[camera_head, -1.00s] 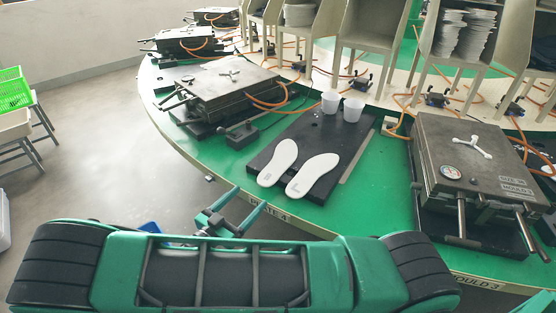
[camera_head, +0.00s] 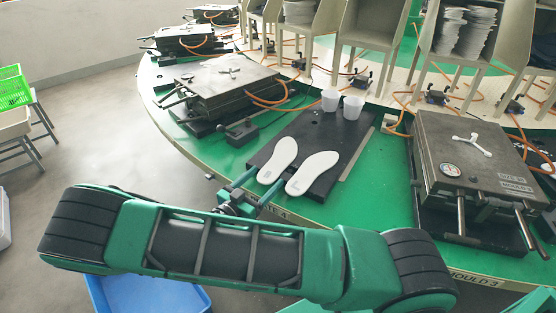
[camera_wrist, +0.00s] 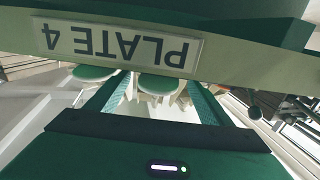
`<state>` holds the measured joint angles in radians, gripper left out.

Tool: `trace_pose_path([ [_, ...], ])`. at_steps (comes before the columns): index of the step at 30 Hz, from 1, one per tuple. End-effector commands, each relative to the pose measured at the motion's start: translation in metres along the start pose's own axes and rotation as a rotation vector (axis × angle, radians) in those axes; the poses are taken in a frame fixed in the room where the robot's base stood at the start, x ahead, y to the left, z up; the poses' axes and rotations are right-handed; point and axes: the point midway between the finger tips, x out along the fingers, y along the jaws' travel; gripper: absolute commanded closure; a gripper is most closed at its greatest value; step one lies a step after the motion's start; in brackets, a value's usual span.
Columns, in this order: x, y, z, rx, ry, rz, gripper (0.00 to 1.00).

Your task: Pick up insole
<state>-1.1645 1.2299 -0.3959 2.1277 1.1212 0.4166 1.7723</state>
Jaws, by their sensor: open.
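Two white insoles lie side by side on a dark plate (camera_head: 328,131), the left insole (camera_head: 279,158) and the right insole (camera_head: 312,174). Their near ends show at the plate's front edge. My gripper (camera_head: 267,178) is open and empty, its two green fingers pointing at the near end of the left insole. In the wrist view my gripper (camera_wrist: 160,88) has one rounded insole end (camera_wrist: 157,84) between its fingers. The other insole end (camera_wrist: 94,73) lies to the left. I cannot tell whether the fingers touch either insole.
Two white cups (camera_head: 352,107) stand at the plate's back. Closed moulds flank it, at left (camera_head: 226,88) and right (camera_head: 470,160), with orange hoses behind. The upside-down PLATE 4 label (camera_wrist: 122,46) marks the green table's rim. A blue bin (camera_head: 145,296) is below my arm.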

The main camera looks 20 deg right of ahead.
Motion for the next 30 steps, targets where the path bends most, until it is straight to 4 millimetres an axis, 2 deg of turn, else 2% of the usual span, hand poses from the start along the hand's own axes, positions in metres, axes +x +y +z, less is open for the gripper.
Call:
trace_pose_path([
  [1,0.0,0.0,0.0,0.0,0.0,0.0,0.31],
  [6,0.0,0.0,0.0,0.0,0.0,0.0,0.7],
  [20,-0.001,-0.001,-0.007,0.002,-0.001,-0.001,0.7],
  [23,-0.001,-0.001,-0.017,0.002,-0.002,-0.001,0.7],
  [27,-0.001,-0.001,-0.04,0.004,-0.002,-0.001,0.7],
  [30,-0.024,0.001,-0.053,0.003,-0.004,-0.006,0.7],
])
